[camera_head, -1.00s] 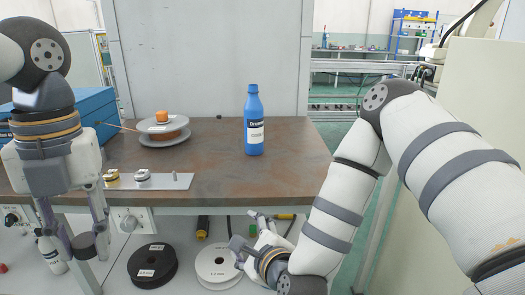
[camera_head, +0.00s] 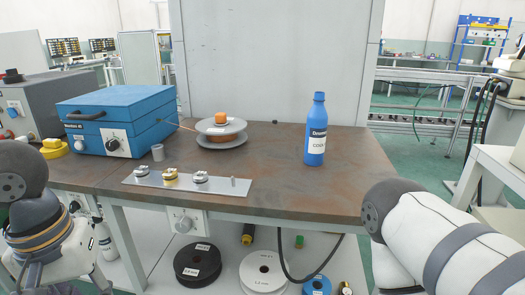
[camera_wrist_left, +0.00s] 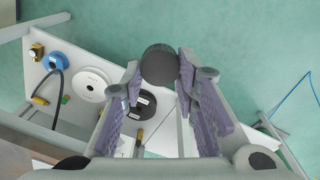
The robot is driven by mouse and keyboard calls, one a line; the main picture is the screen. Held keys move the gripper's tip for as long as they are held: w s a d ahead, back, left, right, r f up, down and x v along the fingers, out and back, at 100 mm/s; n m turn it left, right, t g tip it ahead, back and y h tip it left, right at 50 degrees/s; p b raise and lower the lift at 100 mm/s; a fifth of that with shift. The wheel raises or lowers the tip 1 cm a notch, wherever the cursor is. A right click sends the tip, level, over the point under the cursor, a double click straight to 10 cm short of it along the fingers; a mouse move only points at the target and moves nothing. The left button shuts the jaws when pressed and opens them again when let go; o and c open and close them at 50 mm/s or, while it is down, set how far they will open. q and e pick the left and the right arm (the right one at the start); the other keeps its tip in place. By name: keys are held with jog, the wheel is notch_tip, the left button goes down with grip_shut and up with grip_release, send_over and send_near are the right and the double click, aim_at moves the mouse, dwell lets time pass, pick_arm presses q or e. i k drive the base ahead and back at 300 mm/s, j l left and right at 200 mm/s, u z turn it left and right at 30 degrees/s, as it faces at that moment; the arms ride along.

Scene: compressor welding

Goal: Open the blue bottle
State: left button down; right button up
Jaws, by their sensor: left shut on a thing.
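The blue bottle (camera_head: 316,145) stands upright on the right part of the brown workbench, with a white label and its blue cap (camera_head: 319,97) on top. It does not show in the left wrist view. My left gripper (camera_wrist_left: 160,80) is shut on a dark round cylinder (camera_wrist_left: 160,63) held between its fingertips. In the head view my left gripper is at the lower left, well away from the bottle and below the bench top, its fingertips cut off by the frame. My right arm comes in at the lower right; its gripper is out of view.
The workbench (camera_head: 290,187) holds a blue box (camera_head: 118,112), a spool with an orange knob (camera_head: 221,131) and a metal plate with small parts (camera_head: 230,188). A shelf below holds a black spool (camera_head: 197,262) and a white spool (camera_head: 262,271). Bench space around the bottle is clear.

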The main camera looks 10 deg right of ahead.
aim_at(317, 117)
jog(key=i+j+z, duration=0.15)
jog(key=z, duration=0.25)
jog(key=i+j+z, duration=0.1)
jog(key=j+z, duration=0.2)
jog(key=z, duration=0.15)
jog(key=i+j+z, duration=0.1)
jog(key=j+z, duration=0.3)
jog(key=l, duration=0.1)
